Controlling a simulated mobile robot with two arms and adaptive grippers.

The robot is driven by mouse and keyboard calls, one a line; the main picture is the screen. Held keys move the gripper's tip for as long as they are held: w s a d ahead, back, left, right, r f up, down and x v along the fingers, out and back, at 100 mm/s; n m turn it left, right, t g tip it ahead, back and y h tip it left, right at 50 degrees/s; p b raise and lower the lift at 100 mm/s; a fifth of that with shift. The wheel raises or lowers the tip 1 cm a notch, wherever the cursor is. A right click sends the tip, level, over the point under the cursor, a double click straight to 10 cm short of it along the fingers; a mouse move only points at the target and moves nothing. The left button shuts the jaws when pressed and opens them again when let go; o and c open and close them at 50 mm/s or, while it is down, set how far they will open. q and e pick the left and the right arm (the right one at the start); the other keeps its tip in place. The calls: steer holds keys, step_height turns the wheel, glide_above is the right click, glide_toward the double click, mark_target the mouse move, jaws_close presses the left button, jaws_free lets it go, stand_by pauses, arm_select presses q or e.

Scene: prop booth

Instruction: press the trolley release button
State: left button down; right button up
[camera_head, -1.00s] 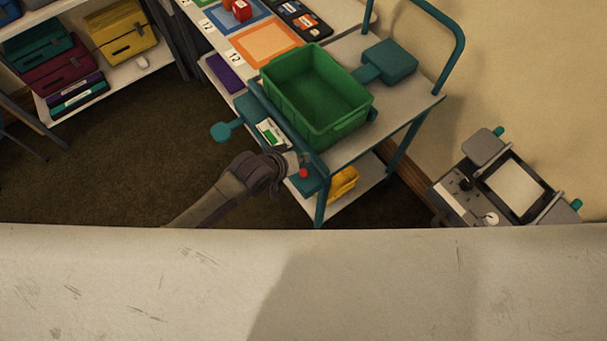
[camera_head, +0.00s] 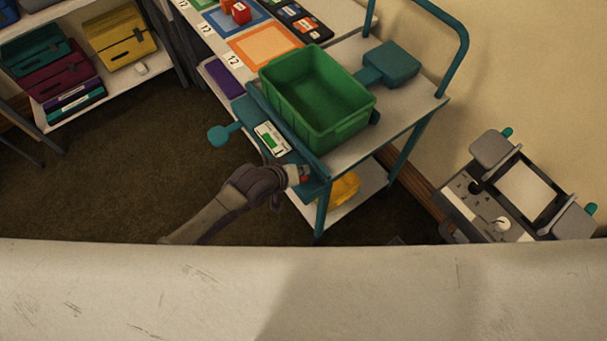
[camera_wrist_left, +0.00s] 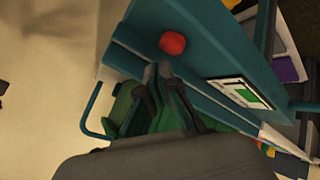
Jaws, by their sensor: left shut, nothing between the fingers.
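The release button is a red button (camera_head: 306,179) on the teal front panel of the trolley (camera_head: 348,153), near its lower front corner. In the head view my gripper partly hides it. In the left wrist view the red button (camera_wrist_left: 172,42) shows whole, just beyond the fingertips. My left gripper (camera_head: 298,173) is shut and empty, with its tips right at the button. In the left wrist view its fingers (camera_wrist_left: 157,72) point toward the panel just below the button. I cannot tell whether they touch it. My right gripper is not in view.
A green crate (camera_head: 335,128) sits on the trolley top. A label with a green patch (camera_head: 271,139) and a teal lever knob (camera_head: 219,136) are on the panel side. A yellow item (camera_head: 345,188) lies on the lower shelf. A grey socket unit (camera_head: 470,200) stands at right.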

mark_target(302, 178)
arm_select(q)
steer(key=shift+f, duration=0.1)
stand_by(0.7)
steer(key=shift+f, duration=0.3)
steer(key=shift+f+b, duration=0.35)
steer(key=shift+f, duration=0.2)
stand_by(0.6)
steer(key=shift+r, duration=0.1)
steer(key=shift+r+p, duration=0.85)
steer(key=shift+p, duration=0.2)
step_height(302, 178, up, 5)
steer(key=p, duration=0.5)
